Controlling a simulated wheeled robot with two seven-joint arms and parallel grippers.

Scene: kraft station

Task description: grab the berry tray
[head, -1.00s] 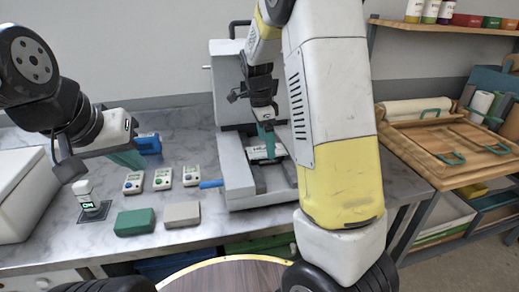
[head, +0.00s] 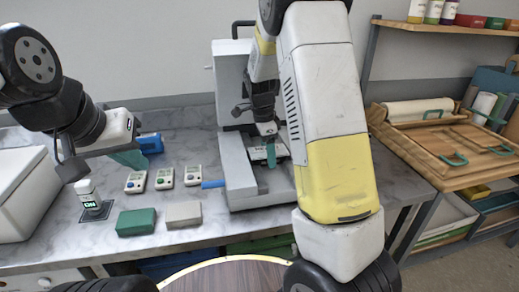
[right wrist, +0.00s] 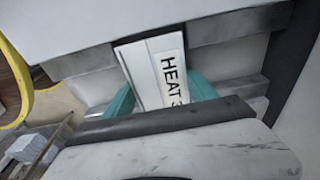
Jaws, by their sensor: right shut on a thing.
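I cannot make out a berry tray in either view. My right gripper (head: 270,155) is down inside the grey and white machine (head: 232,165) in the head view. In the right wrist view its teal fingers (right wrist: 163,95) are on both sides of a white labelled piece (right wrist: 155,72), shut on it. The label reads "HEAT" and is partly cut off. The piece also shows in the head view (head: 257,153), partly behind the fingers. My left gripper (head: 130,158) hangs above the left of the counter, in front of a blue object (head: 150,143); its finger gap is not clear.
Several small devices stand on the marble counter (head: 130,228), along with a green block (head: 136,222) and a beige block (head: 183,214).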

